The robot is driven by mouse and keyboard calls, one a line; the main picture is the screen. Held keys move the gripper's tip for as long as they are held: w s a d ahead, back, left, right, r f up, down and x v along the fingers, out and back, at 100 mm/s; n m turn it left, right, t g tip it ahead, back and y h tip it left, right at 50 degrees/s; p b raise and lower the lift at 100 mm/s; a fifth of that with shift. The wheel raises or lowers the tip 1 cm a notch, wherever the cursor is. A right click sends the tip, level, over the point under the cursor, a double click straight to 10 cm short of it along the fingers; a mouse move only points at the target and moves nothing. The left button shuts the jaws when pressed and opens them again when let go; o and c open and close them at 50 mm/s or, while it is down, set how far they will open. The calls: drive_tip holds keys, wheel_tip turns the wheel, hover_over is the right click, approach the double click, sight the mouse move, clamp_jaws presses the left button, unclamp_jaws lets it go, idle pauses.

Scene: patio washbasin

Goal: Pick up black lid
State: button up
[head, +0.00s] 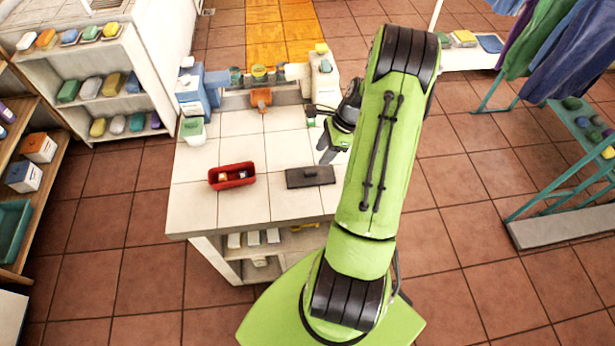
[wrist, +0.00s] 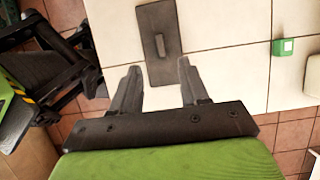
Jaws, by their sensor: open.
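The black lid (head: 310,177) is a flat dark rectangle with a small raised handle, lying on the white tiled counter (head: 240,205) near its front right part. In the wrist view the black lid (wrist: 157,62) lies beyond the fingertips, with its near end close to the gap between them. My gripper (head: 328,152) is open and empty, above the counter behind the lid in the head view. In the wrist view both fingers of my gripper (wrist: 160,78) are spread apart, and I see no contact with the lid. Part of the counter is hidden by my arm.
A red bin (head: 232,177) with small items stands left of the lid. A green-white container (head: 193,131) and a blue box (head: 193,92) stand at the counter's left. A white dispenser (head: 324,78) stands at the back right. A small green block (wrist: 284,47) is on the counter.

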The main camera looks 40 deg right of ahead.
sight(311, 171)
drive_tip(key=x, duration=0.8)
drive_tip(key=shift+f+b, duration=0.3)
drive_tip(key=shift+b, duration=0.05)
clamp_jaws()
